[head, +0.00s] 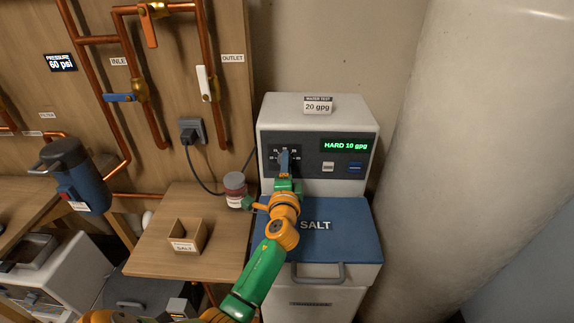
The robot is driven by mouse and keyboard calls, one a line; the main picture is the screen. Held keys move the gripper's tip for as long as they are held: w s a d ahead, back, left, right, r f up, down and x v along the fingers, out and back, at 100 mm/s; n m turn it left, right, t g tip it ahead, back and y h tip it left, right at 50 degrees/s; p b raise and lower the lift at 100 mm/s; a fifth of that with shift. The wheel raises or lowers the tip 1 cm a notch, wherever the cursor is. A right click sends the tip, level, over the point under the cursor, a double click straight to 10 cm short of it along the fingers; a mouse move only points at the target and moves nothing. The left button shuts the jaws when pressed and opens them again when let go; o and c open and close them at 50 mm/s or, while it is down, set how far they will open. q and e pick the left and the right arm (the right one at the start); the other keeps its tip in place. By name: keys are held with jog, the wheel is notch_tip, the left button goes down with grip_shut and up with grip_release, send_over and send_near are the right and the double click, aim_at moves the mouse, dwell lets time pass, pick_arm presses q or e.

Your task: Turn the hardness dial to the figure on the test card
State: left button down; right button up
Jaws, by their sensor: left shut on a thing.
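The water softener (305,115) stands at the centre, a grey-white unit with a blue salt lid (345,245). The test card (317,107) on its top reads "WATER TEST 20 gpg". The green display (347,145) reads "HARD 10 gpg". The hardness dial (272,158) is on the left of the front panel, with marks around it. My left gripper (285,172) is at the dial, shut on its blue knob, and hides part of it. I cannot read where the knob points. My right gripper is not in view.
Two buttons (328,167) sit right of the dial. A jar (235,185) and a small open box (188,236) stand on the wooden table (150,255) to the left. Copper pipes with valves run up the back board. A large pale tank (465,150) fills the right.

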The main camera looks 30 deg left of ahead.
pick_arm(q)
jog(key=shift+a+r+m, duration=0.1)
jog(key=shift+m, duration=0.4)
jog(key=c, duration=0.6)
grip_release()
jog(key=shift+c, duration=0.2)
jog(key=o, duration=0.3)
jog(key=shift+a, duration=0.2)
jog(key=v, duration=0.7)
